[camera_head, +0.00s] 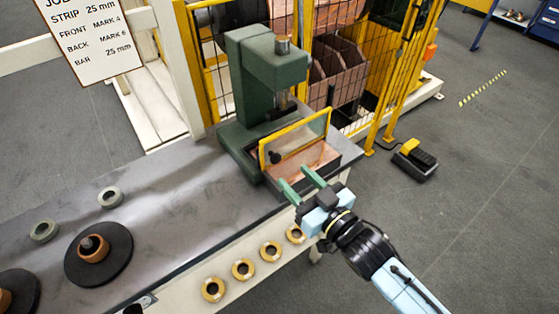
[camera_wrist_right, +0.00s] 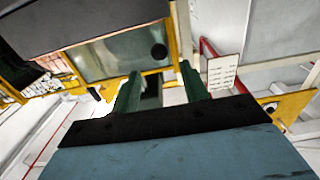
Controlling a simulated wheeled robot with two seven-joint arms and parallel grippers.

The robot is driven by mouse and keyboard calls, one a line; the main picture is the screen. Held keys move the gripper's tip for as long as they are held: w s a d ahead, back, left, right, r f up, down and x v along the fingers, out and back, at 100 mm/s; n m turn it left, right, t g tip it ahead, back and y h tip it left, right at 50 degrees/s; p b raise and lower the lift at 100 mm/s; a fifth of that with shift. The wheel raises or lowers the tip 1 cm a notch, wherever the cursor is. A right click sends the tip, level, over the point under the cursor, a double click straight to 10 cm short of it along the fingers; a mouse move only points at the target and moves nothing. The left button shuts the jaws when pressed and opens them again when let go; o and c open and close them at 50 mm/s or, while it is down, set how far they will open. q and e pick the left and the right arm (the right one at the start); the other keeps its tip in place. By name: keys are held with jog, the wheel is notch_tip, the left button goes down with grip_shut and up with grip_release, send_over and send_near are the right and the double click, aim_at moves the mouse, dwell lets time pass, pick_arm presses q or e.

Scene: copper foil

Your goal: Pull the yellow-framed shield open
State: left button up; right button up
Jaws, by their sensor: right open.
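The yellow-framed shield (camera_head: 295,138) is a clear panel in a yellow frame, standing at the front of the green press (camera_head: 262,80). A dark round knob (camera_head: 274,157) sits near its lower left corner. The shield also shows in the right wrist view (camera_wrist_right: 115,55), with the knob (camera_wrist_right: 158,51) near one end. My right gripper (camera_head: 298,182) is open and empty, with green fingers just in front of and below the shield, apart from the knob. In the right wrist view its fingers (camera_wrist_right: 160,85) point toward the shield's knob end. My left gripper is not in view.
The grey bench (camera_head: 180,185) holds a black disc with a copper roll (camera_head: 98,252) and grey rings (camera_head: 110,197). Brass rings (camera_head: 243,269) line its front. A yellow mesh fence (camera_head: 395,75) stands behind, and a pedal (camera_head: 415,160) lies on the floor.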

aim_at(277, 160)
jog(key=x, duration=0.7)
grip_shut()
